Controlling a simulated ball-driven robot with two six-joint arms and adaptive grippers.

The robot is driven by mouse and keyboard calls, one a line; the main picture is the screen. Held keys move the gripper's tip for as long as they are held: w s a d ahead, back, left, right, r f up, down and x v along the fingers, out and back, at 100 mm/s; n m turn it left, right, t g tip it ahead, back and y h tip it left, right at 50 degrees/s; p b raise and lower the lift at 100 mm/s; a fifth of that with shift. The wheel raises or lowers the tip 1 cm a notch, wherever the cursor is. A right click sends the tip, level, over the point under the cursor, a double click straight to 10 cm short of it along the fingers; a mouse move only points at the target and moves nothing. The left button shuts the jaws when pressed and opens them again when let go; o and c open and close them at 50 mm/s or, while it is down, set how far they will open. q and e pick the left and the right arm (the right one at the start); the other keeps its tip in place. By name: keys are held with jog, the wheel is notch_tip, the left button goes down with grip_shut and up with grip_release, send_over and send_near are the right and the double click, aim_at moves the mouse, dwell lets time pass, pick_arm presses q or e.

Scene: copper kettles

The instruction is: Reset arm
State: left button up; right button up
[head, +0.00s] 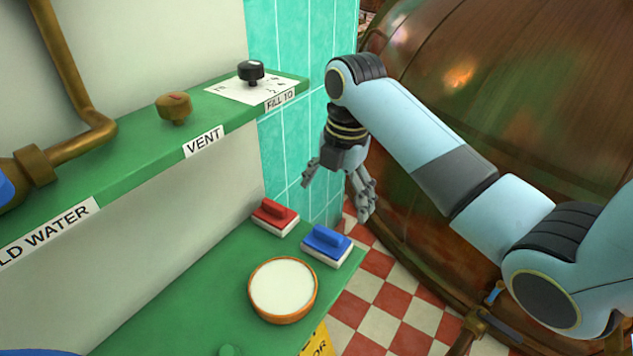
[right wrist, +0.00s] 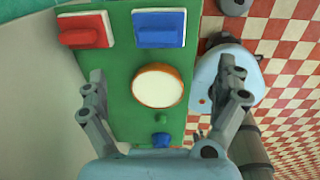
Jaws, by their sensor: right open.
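My right arm comes in from the right in the head view. My right gripper (head: 338,191) hangs with its fingers pointing down, open and empty, in front of the teal tiles and above the far end of the lower green shelf. In the right wrist view the two fingers of the right gripper (right wrist: 165,85) are spread wide. The shelf shows below, between and beyond them, with nothing held. My left gripper is not seen in the head view.
The lower green shelf (head: 190,300) carries a red brush (head: 275,215), a blue brush (head: 327,243) and a round bowl of white stuff (head: 283,287). Above is a green ledge (head: 140,140) with a brass knob (head: 174,107) and a black knob (head: 251,72). A copper kettle (head: 500,90) stands right.

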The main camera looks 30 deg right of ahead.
jog(key=s+a+r+m+t+h, duration=0.1)
jog(key=s+a+r+m, duration=0.1)
jog(key=s+m, duration=1)
jog(key=s+a+r+m+t, duration=0.1)
jog(key=s+a+m, duration=0.1)
jog(key=s+m, duration=0.95)
jog(key=s+d+f+n+g, duration=0.1)
jog(key=s+d+f, duration=0.15)
jog(key=f, duration=1.15)
jog(key=s+d+f+n, duration=0.1)
jog(key=s+f, duration=0.2)
jog(key=f, duration=1.1)
jog(key=s+f+g, duration=0.1)
jog(key=s+f, duration=1.2)
jog(key=s, duration=0.4)
jog(key=shift+d+f+m, duration=0.2)
jog(key=shift+d+m, duration=0.05)
jog(key=shift+m, duration=0.1)
